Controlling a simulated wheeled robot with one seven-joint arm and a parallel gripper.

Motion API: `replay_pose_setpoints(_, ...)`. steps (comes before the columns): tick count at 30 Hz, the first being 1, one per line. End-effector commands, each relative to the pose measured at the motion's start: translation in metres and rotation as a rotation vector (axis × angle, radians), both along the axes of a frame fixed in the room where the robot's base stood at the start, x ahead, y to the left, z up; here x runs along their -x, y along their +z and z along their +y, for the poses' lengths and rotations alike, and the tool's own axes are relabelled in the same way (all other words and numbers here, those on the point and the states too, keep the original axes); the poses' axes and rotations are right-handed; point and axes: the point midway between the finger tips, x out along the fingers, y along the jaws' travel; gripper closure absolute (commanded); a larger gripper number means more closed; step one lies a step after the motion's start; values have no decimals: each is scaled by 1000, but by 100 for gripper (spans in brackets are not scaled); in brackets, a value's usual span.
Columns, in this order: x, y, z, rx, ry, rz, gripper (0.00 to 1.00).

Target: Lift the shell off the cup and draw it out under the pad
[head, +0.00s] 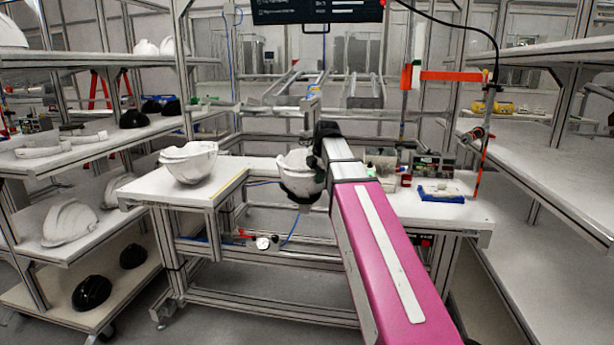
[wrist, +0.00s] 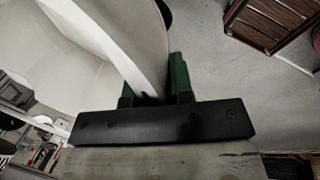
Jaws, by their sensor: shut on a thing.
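A white helmet shell (head: 293,162) is at the middle of the bench, open side up, at the end of my arm. My gripper (head: 303,190) is at its near side, partly hidden by my own wrist. In the wrist view the green fingers of my gripper (wrist: 153,88) are shut on the wall of the shell (wrist: 75,75), one on each side. A grey upright part (head: 311,106) stands just above and behind the shell; I cannot tell whether it carries the pad. The cup is not visible, and I cannot tell whether the shell touches it.
A second white shell (head: 190,162) sits open side up on the left end of the bench (head: 232,178). A blue tray (head: 441,194) and small devices (head: 427,164) are at the right.

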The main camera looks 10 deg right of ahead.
Motion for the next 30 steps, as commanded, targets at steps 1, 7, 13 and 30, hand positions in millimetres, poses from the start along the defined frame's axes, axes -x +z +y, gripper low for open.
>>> replay_pose_setpoints(1, 0, 0, 0, 0, 0, -1, 100)
replay_pose_setpoints(7, 0, 2, 0, 0, 0, -1, 100)
replay_pose_setpoints(13, -1, 9, 0, 0, 0, -1, 100)
replay_pose_setpoints(30, 0, 18, 0, 0, 0, -1, 100)
